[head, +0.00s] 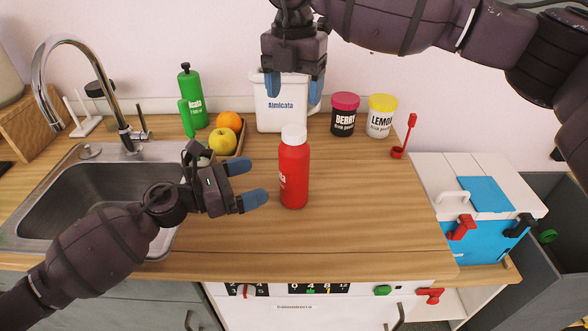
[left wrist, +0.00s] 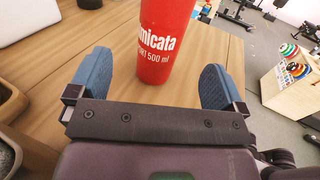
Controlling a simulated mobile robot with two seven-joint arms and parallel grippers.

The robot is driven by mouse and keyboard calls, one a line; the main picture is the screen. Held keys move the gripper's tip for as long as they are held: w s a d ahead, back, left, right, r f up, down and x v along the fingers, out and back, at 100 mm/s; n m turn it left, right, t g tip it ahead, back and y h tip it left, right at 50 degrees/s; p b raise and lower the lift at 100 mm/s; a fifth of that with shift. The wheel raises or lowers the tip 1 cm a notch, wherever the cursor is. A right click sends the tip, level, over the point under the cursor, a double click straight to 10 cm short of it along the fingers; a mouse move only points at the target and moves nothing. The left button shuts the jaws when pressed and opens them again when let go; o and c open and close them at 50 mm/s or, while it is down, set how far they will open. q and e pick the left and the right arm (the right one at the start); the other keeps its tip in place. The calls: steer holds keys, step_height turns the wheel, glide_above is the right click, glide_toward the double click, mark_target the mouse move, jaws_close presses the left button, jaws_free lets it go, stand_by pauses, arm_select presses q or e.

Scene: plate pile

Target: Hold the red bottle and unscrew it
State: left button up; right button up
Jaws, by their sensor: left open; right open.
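The red bottle (head: 293,176) with a white cap (head: 293,134) stands upright on the wooden counter, in the middle of the head view. My left gripper (head: 252,184) is open just left of the bottle, with its blue fingers pointing toward it. In the left wrist view the bottle's lower part (left wrist: 166,40) is ahead, between the directions of the two open fingers (left wrist: 150,85); its cap is out of that view. My right gripper (head: 294,90) is open above and behind the bottle, fingers pointing down, in front of a white container. It is apart from the cap.
The white container (head: 281,112) stands at the wall. A pink-lidded jar (head: 343,118) and a yellow-lidded jar (head: 381,118) are to its right. Fruit (head: 224,138), a green bottle (head: 191,98) and a sink (head: 84,195) are left. The counter right of the red bottle is clear.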

mark_target(295, 167)
arm_select(q)
steer(key=x, duration=1)
steer(key=shift+s+d+r, duration=0.1)
steer(key=shift+s+d, duration=0.05)
arm_select(e)
steer(key=shift+s+r, duration=0.1)
steer(key=shift+s, duration=0.15)
arm_select(q)
steer(key=shift+c, duration=0.3)
steer(key=c, duration=1.7)
jaws_close()
arm_select(e)
steer(key=m, duration=0.4)
steer(key=shift+f, duration=4.05)
